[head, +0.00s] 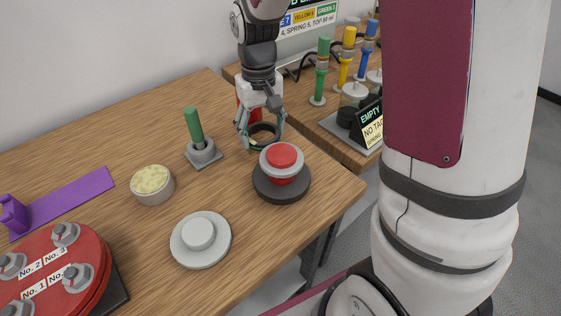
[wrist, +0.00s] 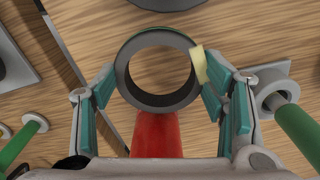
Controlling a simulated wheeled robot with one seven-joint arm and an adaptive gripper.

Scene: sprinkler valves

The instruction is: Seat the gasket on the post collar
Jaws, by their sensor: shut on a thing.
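My gripper (head: 262,138) is shut on the gasket (head: 262,148), a dark ring with a green edge, held above the wooden table. In the wrist view the gasket (wrist: 160,102) lies between the two fingers, its hole open to the camera; a small yellow piece shows at the right finger. The post (head: 194,124) is an upright green rod in a grey collar (head: 202,152) on a square base, left of my gripper in the head view. In the wrist view the post (wrist: 299,128) and collar (wrist: 274,92) are at the right, apart from the gasket.
A red button on a dark base (head: 282,188) stands close in front of the gasket. A red thing (wrist: 155,132) is partly hidden behind my gripper. A tub (head: 153,188), a pale disc (head: 200,252) and a red round plate (head: 50,270) stand left and nearer. Another bench is behind right.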

